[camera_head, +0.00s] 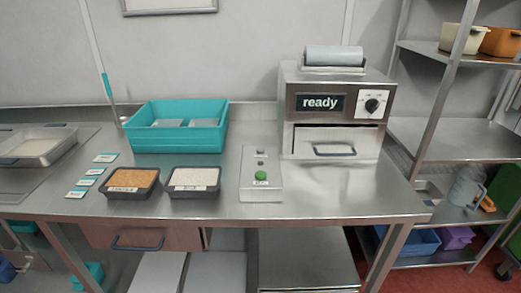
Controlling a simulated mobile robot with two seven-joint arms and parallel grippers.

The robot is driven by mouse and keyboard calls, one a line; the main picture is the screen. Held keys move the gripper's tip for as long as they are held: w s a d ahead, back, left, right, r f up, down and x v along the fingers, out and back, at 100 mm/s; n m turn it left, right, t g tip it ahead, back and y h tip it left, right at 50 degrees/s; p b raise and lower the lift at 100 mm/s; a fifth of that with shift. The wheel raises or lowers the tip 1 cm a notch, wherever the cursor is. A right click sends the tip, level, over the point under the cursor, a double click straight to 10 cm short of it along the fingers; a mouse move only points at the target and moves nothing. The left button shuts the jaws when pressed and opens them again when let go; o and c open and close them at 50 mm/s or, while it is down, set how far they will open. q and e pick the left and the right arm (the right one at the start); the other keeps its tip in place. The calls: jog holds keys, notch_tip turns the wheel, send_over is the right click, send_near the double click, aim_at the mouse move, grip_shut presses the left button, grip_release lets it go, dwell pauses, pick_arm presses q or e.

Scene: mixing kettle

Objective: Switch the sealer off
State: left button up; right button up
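The sealer (293,98) is a steel box at the back right of the steel table. Its dark display (320,102) reads "ready". A black rotary knob (372,105) sits on a white plate to the right of the display; its markings are too small to read. A roll of film (333,56) lies on top. The front drawer (337,141) with a grey handle appears shut. Neither of my grippers is in view.
A panel with a green button (261,179) lies left of the sealer. Two filled black trays (131,194) and a teal crate (131,137) stand further left. A metal shelf rack (465,140) stands at the right. The table front below the sealer is clear.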

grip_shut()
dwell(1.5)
